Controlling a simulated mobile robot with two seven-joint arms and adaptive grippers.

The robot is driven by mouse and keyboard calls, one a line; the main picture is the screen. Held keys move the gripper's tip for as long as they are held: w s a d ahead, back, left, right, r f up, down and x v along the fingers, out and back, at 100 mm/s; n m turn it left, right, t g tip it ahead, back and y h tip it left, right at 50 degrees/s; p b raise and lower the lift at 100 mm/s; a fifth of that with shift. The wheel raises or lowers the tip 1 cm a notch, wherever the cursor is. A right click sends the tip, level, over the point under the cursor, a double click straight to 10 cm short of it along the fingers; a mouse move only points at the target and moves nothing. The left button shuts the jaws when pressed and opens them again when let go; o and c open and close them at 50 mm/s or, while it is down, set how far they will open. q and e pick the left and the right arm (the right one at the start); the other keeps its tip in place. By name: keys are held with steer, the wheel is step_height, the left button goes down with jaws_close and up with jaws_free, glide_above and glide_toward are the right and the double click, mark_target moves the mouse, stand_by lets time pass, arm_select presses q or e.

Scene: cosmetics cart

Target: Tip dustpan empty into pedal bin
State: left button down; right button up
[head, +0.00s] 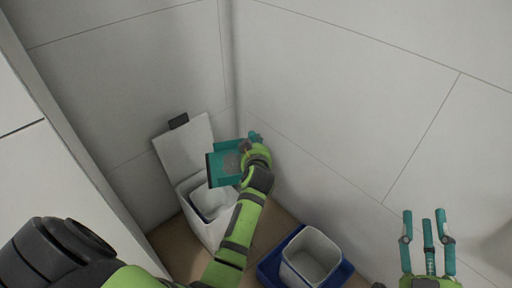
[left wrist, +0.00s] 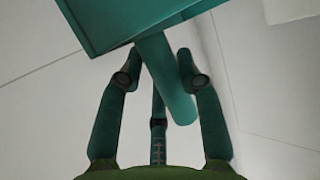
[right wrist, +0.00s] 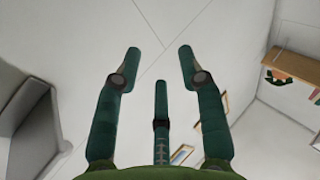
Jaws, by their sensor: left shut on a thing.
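The teal dustpan (head: 223,170) is held up by my left gripper (head: 252,143) in the head view, over the right side of the pedal bin. In the left wrist view the dustpan's teal pan (left wrist: 135,18) fills the top, and its handle (left wrist: 168,85) runs between the fingers of my left gripper (left wrist: 160,75). A grey patch shows on the pan in the head view; I cannot tell what it is. The white pedal bin (head: 206,226) stands in the corner with its lid (head: 184,147) up. My right gripper (head: 427,226) is open and empty, also in the right wrist view (right wrist: 160,65).
A white open container (head: 311,258) stands in a blue tray (head: 268,270) on the floor, right of the bin. White walls meet in the corner behind the bin. A white panel (head: 40,140) borders the left. A wooden shelf (right wrist: 292,70) shows in the right wrist view.

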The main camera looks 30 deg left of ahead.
arm_select(q)
steer(key=shift+s+a+r+n+t+h, duration=0.15)
steer(key=shift+s+a+r+n+t, duration=0.1)
steer(key=shift+s+a+n, duration=0.15)
steer(key=shift+s+a+r+n+t+h, duration=0.15)
steer(key=shift+s+a+r+n+t, duration=0.15)
steer(key=shift+s+a, duration=0.2)
steer(key=shift+s+a+r+n+t, duration=0.1)
steer(key=shift+s+a+n+t, duration=0.15)
steer(key=shift+s+a+n, duration=0.05)
steer(key=s+a+r+n+t+h+b, duration=0.1)
steer(key=s+a+r+n+t, duration=0.1)
steer(key=s+a+n, duration=0.4)
steer(key=shift+s+a+n+t, duration=0.3)
steer(key=shift+s+a+t, duration=0.5)
steer(key=shift+a, duration=0.2)
arm_select(e)
step_height(320, 180, up, 5)
steer(key=s+a+n+t+y, duration=0.1)
steer(key=s+t+y, duration=0.1)
steer(key=shift+s+r+t+y, duration=0.2)
steer(key=shift+s+t+y, duration=0.1)
steer(key=shift+s+t, duration=0.1)
steer(key=shift+w, duration=0.1)
